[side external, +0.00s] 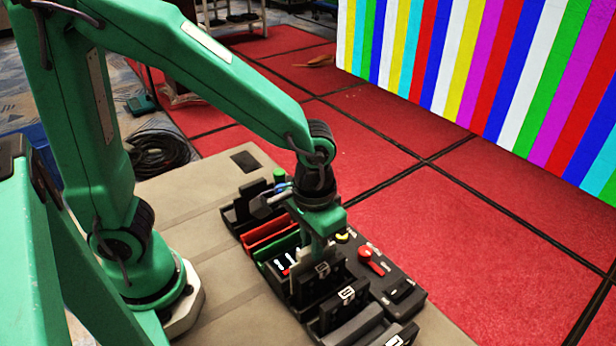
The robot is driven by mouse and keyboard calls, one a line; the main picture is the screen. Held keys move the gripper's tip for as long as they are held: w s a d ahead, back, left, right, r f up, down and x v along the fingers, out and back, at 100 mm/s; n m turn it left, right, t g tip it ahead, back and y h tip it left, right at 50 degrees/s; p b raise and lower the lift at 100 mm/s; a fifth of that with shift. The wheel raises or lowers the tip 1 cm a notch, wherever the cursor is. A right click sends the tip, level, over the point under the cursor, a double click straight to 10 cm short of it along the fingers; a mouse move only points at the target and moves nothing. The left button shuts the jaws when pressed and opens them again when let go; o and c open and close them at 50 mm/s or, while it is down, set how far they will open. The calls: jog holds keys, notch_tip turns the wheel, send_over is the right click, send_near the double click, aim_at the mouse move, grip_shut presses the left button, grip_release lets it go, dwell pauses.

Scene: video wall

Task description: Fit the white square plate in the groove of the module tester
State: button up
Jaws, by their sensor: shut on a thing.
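My gripper (318,246) points down over the row of black holders and is shut on a pale plate (303,287), which I take to be the white square plate. The plate hangs upright below the fingers, close beside a black holder with a white mark. Its lower edge is hard to make out, so I cannot tell whether it sits in a groove or just above one. The module tester (399,290) is a black box with a red knob (372,262) and a yellow button (342,238). Its groove cannot be made out behind the gripper and holders.
Red (268,236) and green slotted holders stand left of the gripper, with more black holders (345,322) in front. All stand on a beige table (190,215). Red floor tiles and a striped video wall (480,70) lie beyond. The table between my base and the holders is clear.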

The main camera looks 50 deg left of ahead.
jog(key=shift+f, duration=0.1)
dwell(0.3)
jog(key=o, duration=1.1)
jog(key=shift+r, duration=4)
jog(key=shift+a, duration=0.15)
